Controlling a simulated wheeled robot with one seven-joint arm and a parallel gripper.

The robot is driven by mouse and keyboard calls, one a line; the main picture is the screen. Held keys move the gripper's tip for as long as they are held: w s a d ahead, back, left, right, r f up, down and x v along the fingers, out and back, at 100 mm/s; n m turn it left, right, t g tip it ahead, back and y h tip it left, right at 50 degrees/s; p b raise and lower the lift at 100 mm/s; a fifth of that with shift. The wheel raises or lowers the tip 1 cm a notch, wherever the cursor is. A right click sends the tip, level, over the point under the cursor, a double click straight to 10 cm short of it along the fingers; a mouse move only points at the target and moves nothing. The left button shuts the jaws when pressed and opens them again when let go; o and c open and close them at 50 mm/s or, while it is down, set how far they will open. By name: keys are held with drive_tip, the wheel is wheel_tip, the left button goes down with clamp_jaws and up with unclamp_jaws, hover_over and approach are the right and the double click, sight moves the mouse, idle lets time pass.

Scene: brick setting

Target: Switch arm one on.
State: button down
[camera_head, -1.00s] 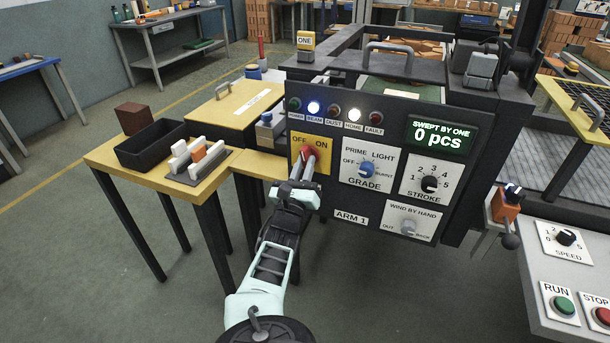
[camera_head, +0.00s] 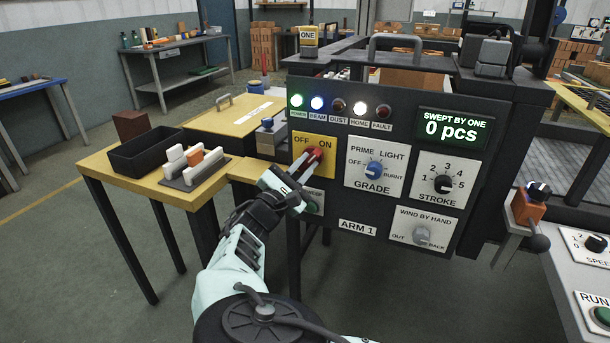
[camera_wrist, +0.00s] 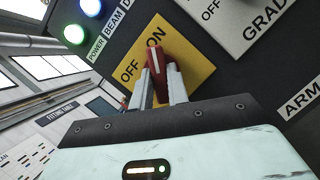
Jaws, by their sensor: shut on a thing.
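The arm 1 panel (camera_head: 335,224) is dark, with a yellow OFF/ON plate (camera_head: 326,166) at its left. The red switch handle (camera_head: 314,155) on that plate points up and to the right, toward ON. It also shows in the wrist view (camera_wrist: 158,58), between the fingertips. My gripper (camera_head: 308,166) is shut on the red handle, with a finger on each side (camera_wrist: 160,88). The green POWER lamp (camera_head: 296,101) and the blue BEAM lamp (camera_head: 317,103) are lit. The HOME lamp (camera_head: 360,108) glows white. The handle's base is partly hidden by the fingers.
A GRADE knob (camera_head: 375,169), a STROKE knob (camera_head: 443,184) and a WIND BY HAND knob (camera_head: 421,233) sit to the right. A green button (camera_head: 313,207) is just below my gripper. A yellow table (camera_head: 106,168) with a black tray (camera_head: 147,160) stands to the left.

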drive_tip(key=shift+f+m+g+b, duration=0.15)
drive_tip(key=shift+m+g+b, duration=0.25)
drive_tip(key=shift+m, duration=0.4)
drive_tip(key=shift+m+h, duration=0.3)
drive_tip(key=c, duration=1.4)
unclamp_jaws()
drive_tip(key=shift+o, duration=0.2)
drive_tip(key=shift+a, duration=0.1)
drive_tip(key=b+v, duration=0.2)
drive_tip(key=v, duration=1.5)
drive_tip(key=shift+s+r, duration=0.25)
drive_tip(key=shift+w, duration=0.1)
